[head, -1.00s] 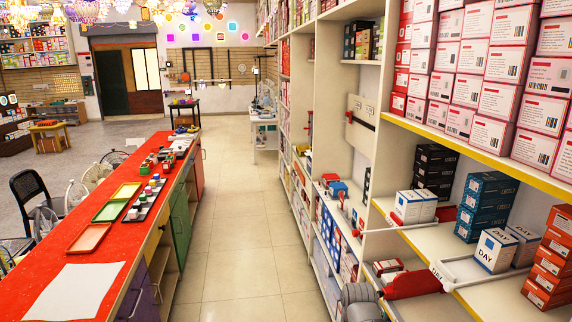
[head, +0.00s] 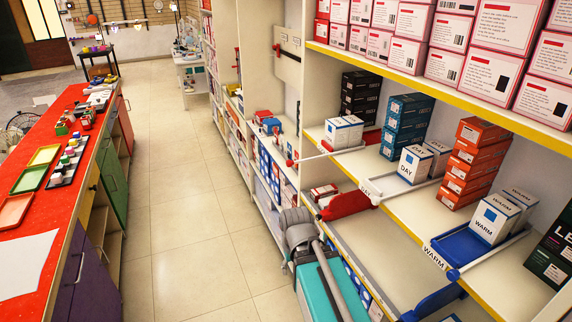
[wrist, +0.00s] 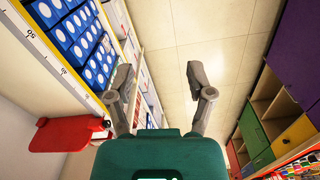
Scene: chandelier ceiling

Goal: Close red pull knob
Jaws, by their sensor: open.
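In the head view a small red knob (head: 290,162) sits on the near end of a white rod at the shelf front. I cannot tell which knob is the task's one.
A red-topped counter (head: 60,205) runs along the left. The tiled aisle (head: 190,220) between them is free.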

